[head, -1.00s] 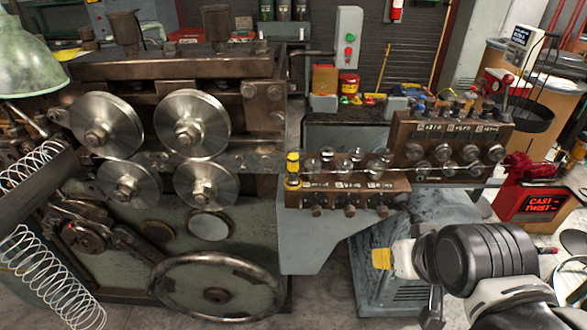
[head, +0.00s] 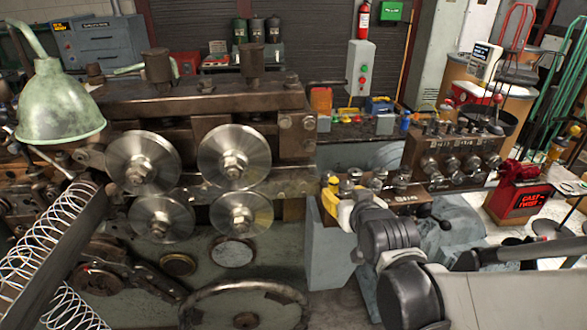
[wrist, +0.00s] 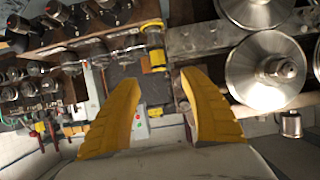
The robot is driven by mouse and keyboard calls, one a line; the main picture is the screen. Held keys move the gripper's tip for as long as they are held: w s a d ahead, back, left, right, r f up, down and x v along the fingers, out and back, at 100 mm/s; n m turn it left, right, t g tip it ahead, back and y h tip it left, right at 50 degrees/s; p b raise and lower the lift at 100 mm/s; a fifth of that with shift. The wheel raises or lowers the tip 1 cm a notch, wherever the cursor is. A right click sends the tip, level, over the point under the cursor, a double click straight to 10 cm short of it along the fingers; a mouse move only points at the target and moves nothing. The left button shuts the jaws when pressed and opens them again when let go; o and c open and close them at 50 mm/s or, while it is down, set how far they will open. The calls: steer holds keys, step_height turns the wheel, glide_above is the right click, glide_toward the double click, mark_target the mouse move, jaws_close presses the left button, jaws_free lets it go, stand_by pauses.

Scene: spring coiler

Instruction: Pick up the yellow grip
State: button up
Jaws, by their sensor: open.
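The yellow grip (wrist: 155,45) shows in the wrist view as two yellow bands with a dark metal part between, set between the roller block and the plate with the large wheels. My gripper (wrist: 160,82) is open, with its two ridged yellow fingers apart in the lower middle of the wrist view. The grip lies just beyond the fingertips, roughly in line with the gap, and nothing is held. In the head view my gripper (head: 334,205) is at the left end of the roller block and hides most of the grip there.
Steel wheels (head: 234,157) stand left of my gripper, with a handwheel (head: 245,305) below. The roller block (head: 408,185) is behind my arm and a second knob block (head: 455,158) lies to the right. A control box (head: 361,75) stands behind.

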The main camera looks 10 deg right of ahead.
mark_target(335, 188)
steer(key=x, duration=0.1)
steer(key=b+x, duration=0.1)
steer(key=x, duration=0.3)
steer(key=shift+w+d+f+b, duration=0.1)
steer(key=shift+d+b, duration=0.2)
steer(key=b+x, duration=0.1)
steer(key=x, duration=0.1)
steer(key=f+b+x, duration=0.1)
steer(key=x, duration=0.2)
steer(key=shift+a, duration=0.1)
steer(key=shift+w, duration=0.15)
steer(key=shift+r, duration=0.1)
jaws_close()
